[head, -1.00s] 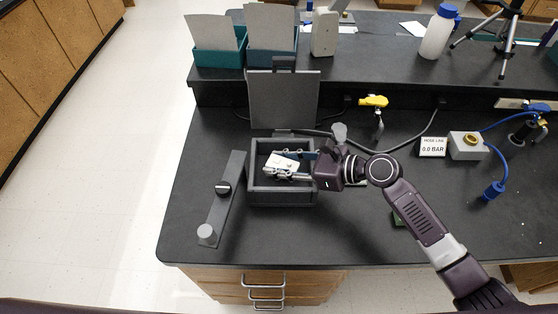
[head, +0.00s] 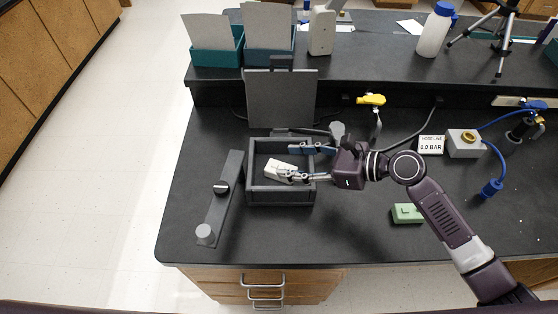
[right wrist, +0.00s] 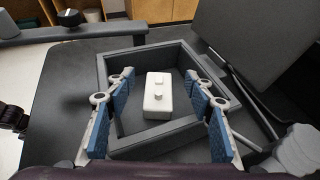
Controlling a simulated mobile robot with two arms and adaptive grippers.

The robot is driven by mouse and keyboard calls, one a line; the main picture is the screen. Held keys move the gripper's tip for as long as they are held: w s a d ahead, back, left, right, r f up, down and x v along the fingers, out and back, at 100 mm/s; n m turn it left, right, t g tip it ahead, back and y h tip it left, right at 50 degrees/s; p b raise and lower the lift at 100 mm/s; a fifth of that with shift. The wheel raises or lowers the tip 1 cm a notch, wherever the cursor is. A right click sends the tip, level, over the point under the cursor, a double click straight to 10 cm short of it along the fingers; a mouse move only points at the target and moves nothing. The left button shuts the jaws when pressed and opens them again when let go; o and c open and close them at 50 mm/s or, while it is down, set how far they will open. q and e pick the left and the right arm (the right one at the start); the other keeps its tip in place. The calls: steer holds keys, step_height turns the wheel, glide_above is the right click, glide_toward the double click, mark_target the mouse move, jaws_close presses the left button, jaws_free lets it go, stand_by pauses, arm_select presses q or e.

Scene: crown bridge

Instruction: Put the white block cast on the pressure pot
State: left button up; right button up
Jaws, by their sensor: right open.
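The white block cast (head: 279,172) lies inside a dark grey open box with a raised lid, which looks like the pressure pot (head: 281,199). In the right wrist view the white block (right wrist: 158,93) rests on the floor of the pot (right wrist: 150,138), with small raised studs on its top and clear floor around it. My right gripper (head: 298,163) is open over the pot's right side. Its blue-padded fingers (right wrist: 162,125) stand apart on either side of the block's near end, and no contact shows. My left gripper is not in view.
The pot's grey lid (head: 281,98) stands upright behind it. A green block (head: 407,213) lies to the right. A sign reading 0.0 BAR (head: 431,145) and a yellow-handled valve (head: 371,100) stand behind.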

steer(key=v, duration=0.7)
